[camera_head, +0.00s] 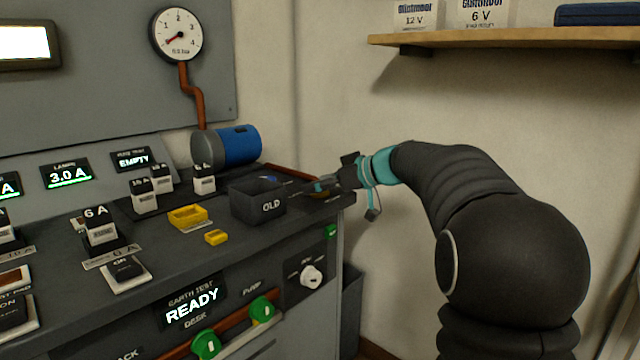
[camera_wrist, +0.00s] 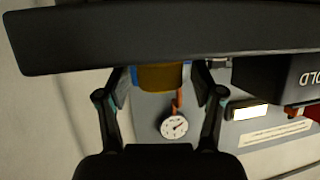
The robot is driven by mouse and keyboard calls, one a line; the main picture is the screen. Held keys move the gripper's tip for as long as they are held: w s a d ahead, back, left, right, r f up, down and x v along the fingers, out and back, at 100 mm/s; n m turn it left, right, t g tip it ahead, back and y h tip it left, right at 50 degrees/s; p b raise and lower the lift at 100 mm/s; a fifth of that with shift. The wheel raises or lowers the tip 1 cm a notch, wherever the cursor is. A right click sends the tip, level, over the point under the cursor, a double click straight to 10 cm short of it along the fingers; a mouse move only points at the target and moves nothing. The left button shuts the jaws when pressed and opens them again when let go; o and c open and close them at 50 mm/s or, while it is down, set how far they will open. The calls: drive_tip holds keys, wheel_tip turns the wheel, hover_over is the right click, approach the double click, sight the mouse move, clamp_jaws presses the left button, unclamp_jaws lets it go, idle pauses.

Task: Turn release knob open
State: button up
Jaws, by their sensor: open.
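My gripper (camera_head: 328,183) is over the right end of the desk, just right of the dark bin marked OLD. In the wrist view my gripper (camera_wrist: 162,78) has its two fingers spread apart. A yellow-brown piece (camera_wrist: 160,77) with a blue edge shows between the fingertips; I cannot tell whether they touch it, or whether it is the release knob. No label reading "release" is legible. A white knob (camera_head: 311,277) sits on a dark panel on the desk front, below and apart from my gripper; its small markings are unreadable.
The OLD bin (camera_head: 258,203) stands beside my gripper. A blue and grey cylinder (camera_head: 238,146) lies behind it. Green knobs (camera_head: 206,344) sit low on the desk front. A round gauge (camera_head: 177,34) hangs on the back panel. A shelf (camera_head: 500,40) overhangs at upper right.

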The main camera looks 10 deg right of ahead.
drive_tip(key=c, duration=1.2)
drive_tip(key=shift+o, duration=0.2)
